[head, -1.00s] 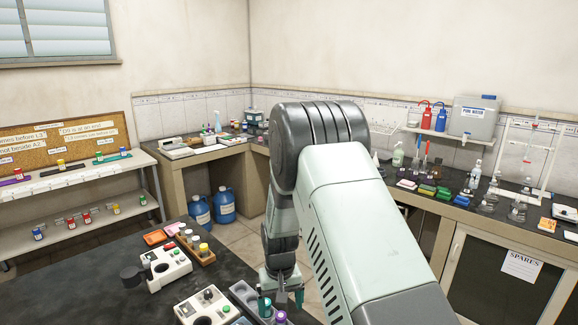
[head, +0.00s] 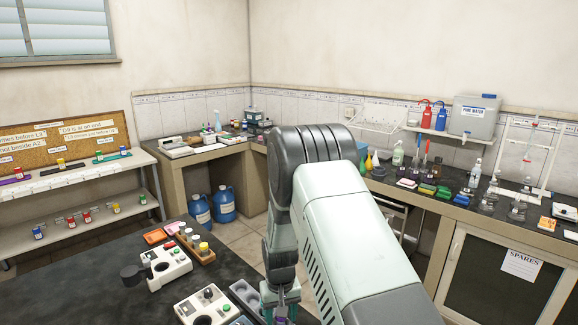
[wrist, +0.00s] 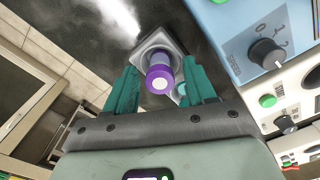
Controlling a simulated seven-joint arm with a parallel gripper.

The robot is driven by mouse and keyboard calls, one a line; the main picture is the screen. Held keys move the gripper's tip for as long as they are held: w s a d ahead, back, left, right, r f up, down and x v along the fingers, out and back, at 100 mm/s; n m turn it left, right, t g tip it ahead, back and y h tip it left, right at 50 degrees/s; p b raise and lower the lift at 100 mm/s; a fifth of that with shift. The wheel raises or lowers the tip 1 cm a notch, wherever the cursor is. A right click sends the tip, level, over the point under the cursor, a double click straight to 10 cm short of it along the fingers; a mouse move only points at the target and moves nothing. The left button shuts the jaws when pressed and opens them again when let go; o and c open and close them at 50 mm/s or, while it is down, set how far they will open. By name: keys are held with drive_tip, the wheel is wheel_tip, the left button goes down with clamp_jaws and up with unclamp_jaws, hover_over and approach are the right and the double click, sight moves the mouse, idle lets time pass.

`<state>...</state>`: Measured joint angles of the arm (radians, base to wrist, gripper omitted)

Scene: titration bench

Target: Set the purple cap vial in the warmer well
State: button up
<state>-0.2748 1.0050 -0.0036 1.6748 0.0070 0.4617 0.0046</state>
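The purple cap vial (wrist: 160,75) stands in a grey rack (wrist: 150,44) on the dark bench in the wrist view. My gripper (wrist: 164,80) has two teal fingers, one on each side of the vial, with visible gaps, so it is open. A light teal item (wrist: 181,90) is partly hidden behind the right finger. In the head view my gripper (head: 281,312) is low at the bottom edge, beside the grey rack (head: 243,290), and the vial is mostly hidden there. I cannot tell for sure which bench device is the warmer.
White devices with knobs, a nearer one (head: 207,306) and a farther one (head: 168,268), stand left of the rack. A wooden rack (head: 197,246) of capped vials is behind them. In the wrist view a blue panel with a knob (wrist: 267,52) is close on the right.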

drive_tip(key=c, duration=0.7)
drive_tip(key=shift+r, duration=3.75)
drive_tip(key=shift+c, duration=0.2)
drive_tip(key=s+a+r+n, duration=0.15)
drive_tip(key=a+n, duration=0.25)
drive_tip(key=a, duration=1.6)
drive_tip(key=shift+a+f, duration=0.2)
drive_tip(key=shift+f, duration=1.9)
